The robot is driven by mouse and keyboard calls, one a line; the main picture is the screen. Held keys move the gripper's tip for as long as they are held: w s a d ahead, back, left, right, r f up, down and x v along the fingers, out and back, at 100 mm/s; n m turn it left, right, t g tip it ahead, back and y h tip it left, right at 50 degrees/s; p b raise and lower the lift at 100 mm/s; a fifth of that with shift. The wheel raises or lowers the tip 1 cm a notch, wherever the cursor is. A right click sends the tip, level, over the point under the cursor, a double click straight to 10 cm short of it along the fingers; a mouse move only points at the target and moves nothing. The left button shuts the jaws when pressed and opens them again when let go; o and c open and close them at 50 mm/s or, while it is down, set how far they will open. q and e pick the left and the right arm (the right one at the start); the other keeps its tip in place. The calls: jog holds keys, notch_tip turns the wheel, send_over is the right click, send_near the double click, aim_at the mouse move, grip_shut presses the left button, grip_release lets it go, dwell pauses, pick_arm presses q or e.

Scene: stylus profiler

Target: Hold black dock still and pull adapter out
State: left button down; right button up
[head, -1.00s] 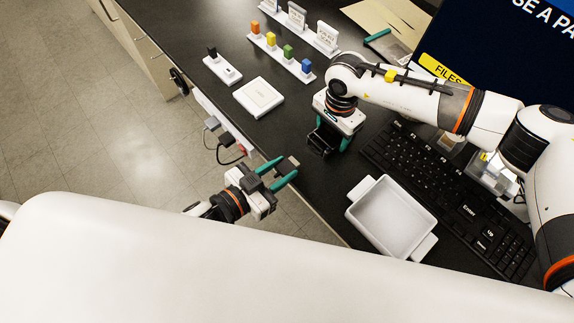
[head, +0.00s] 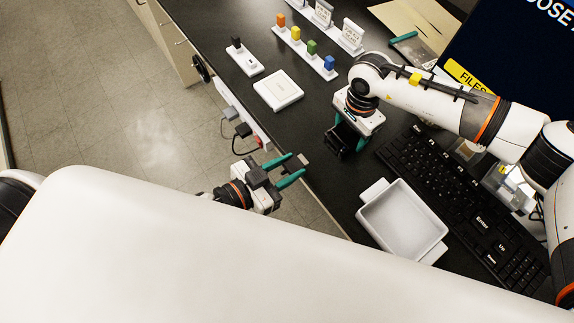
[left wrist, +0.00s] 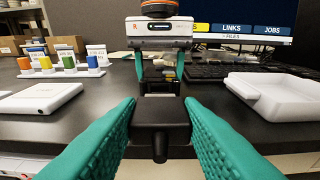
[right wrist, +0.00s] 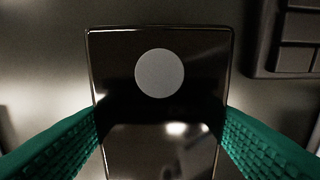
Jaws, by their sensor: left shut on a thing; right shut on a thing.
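The black dock (head: 337,141) stands on the dark bench near its front edge. My right gripper (head: 347,134) comes down on it from above and is shut on its sides. The right wrist view shows the dock's dark top (right wrist: 120,60) with a pale round disc, between the green fingers. My left gripper (head: 293,171) is shut on the adapter, out over the bench's front edge. In the left wrist view the adapter (left wrist: 160,116) is a black block with a short stem toward me. In the head view a gap shows between adapter and dock.
A white tray (head: 365,215) stands right of the dock, with the keyboard (head: 450,205) behind it. A flat white box (head: 278,90) and racks of coloured blocks (head: 308,53) lie to the left. Outlets with plugs (head: 243,130) line the bench front.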

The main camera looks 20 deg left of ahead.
jog(key=o, duration=1.8)
jog(key=shift+c, duration=0.2)
